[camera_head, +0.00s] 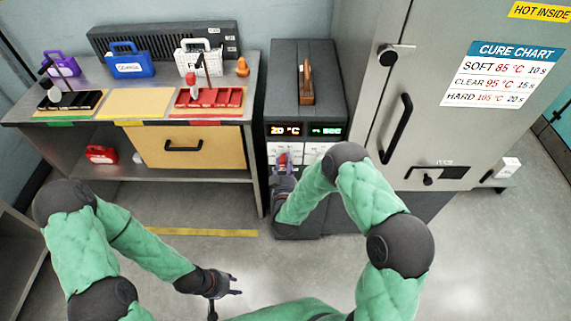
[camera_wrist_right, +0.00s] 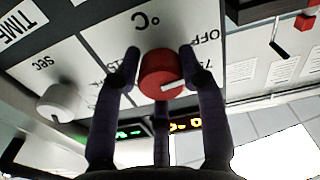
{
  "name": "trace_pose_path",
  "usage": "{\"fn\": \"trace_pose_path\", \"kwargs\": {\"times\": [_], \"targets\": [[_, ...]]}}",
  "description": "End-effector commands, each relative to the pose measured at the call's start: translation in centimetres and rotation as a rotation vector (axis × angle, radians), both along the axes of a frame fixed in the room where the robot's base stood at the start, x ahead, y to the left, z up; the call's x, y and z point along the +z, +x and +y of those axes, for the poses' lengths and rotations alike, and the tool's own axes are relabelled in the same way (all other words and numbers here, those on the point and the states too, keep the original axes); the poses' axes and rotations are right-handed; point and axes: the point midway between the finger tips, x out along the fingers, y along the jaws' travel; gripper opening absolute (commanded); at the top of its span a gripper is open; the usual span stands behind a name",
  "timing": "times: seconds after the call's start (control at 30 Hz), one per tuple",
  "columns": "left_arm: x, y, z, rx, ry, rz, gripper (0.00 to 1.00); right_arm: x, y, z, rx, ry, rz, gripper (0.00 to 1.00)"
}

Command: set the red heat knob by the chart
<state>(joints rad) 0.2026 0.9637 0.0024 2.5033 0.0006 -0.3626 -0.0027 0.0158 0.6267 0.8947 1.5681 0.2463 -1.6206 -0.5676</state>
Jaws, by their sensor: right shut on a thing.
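The red heat knob (camera_wrist_right: 163,72) sits on the white dial panel under the °C mark in the right wrist view, its white pointer line toward the right of that picture. My right gripper (camera_wrist_right: 160,55) has its fingers around the knob and is shut on it. In the head view the right gripper (camera_head: 284,168) partly hides the knob. The display above (camera_head: 287,131) reads 20 °C; the display beside it shows dashes and sec. The cure chart (camera_head: 505,73) lists SOFT 85 °C 10 s, CLEAR 95 °C 15 s, HARD 105 °C 20 s. My left gripper (camera_head: 235,287) is open and empty over the floor.
A pale second knob (camera_wrist_right: 58,101) marked SEC is beside the red one. A bench (camera_head: 195,176) with coloured trays and boxes stands left. A grey cabinet with a black handle (camera_head: 396,129) stands right.

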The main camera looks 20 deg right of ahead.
Motion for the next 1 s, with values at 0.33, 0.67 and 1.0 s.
{"fn": "trace_pose_path", "kwargs": {"times": [0.33, 0.67, 1.0], "targets": [[-1.3, 0.0, 0.0, 0.000, 0.000, 0.000, 0.40, -0.9, -0.3, 0.2, 0.003, 0.228, -0.049, 0.08], [-2.8, 0.0, 0.0, 0.000, 0.000, 0.000, 0.40, -1.0, -0.3, 0.5, 0.005, 0.531, -0.132, 0.08], [-4.4, 0.0, 0.0, 0.000, 0.000, 0.000, 0.40, -1.0, -0.3, 0.6, 0.003, 0.842, -0.220, 0.08]]}}
